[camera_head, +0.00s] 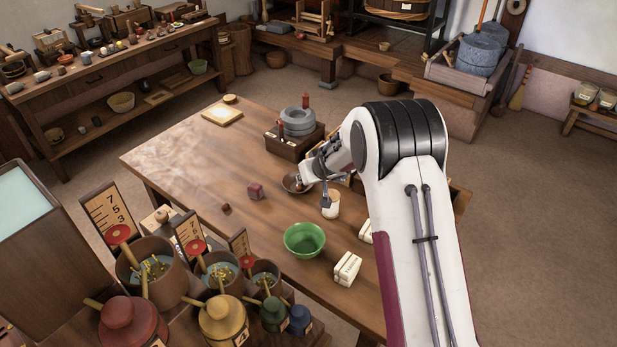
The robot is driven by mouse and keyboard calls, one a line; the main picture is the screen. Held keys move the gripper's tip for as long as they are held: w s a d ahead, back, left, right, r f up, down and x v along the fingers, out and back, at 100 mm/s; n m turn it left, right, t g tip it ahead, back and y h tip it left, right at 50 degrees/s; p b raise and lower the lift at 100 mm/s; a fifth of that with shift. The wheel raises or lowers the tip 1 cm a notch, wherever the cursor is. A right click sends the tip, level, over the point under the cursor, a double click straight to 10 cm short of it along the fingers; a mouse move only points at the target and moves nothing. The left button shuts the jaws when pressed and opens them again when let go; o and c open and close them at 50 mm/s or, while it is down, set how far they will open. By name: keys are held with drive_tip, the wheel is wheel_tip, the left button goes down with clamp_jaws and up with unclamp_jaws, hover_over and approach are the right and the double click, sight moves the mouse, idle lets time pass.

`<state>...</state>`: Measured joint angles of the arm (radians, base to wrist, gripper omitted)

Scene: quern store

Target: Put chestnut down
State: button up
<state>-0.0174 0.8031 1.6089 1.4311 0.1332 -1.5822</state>
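My gripper (306,182) is over the middle of the wooden table, at a small brown bowl (287,184). The gripper is small in this view and partly hidden by its own links. I cannot tell whether its fingers are open or shut, or whether a chestnut is between them. A small reddish-brown lump (225,208), possibly a chestnut, lies on the bare table left of the gripper. A dark red cube (255,191) sits between that lump and the bowl.
On the table (185,160) stand a green bowl (304,239), a pale jar (331,204), a white box (347,268) and a quern (297,122) on a dark block. Pots with number boards (150,272) crowd the front left. The table's left part is mostly clear.

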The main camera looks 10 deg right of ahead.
drive_tip(key=shift+s+r, duration=0.15)
drive_tip(key=shift+s, duration=0.05)
drive_tip(key=shift+r, duration=0.1)
idle(0.6)
drive_tip(key=s+a+r+y, duration=0.1)
drive_tip(key=s+a+r, duration=0.1)
drive_tip(key=s+r, duration=0.85)
drive_tip(key=s+a+r+y, duration=0.1)
drive_tip(key=s+a+r, duration=0.1)
drive_tip(key=s+r, duration=0.85)
drive_tip(key=s+d+h, duration=0.1)
drive_tip(key=s+d, duration=0.2)
drive_tip(key=s, duration=0.7)
drive_tip(key=s+d+r+m+g+h, duration=0.1)
drive_tip(key=s+d, duration=0.2)
drive_tip(key=s, duration=0.6)
drive_tip(key=s+d+r+m+g+h, duration=0.1)
drive_tip(key=s+d, duration=0.1)
drive_tip(key=s, duration=0.8)
drive_tip(key=shift+s+d+h, duration=0.35)
drive_tip(key=shift+d+h, duration=0.05)
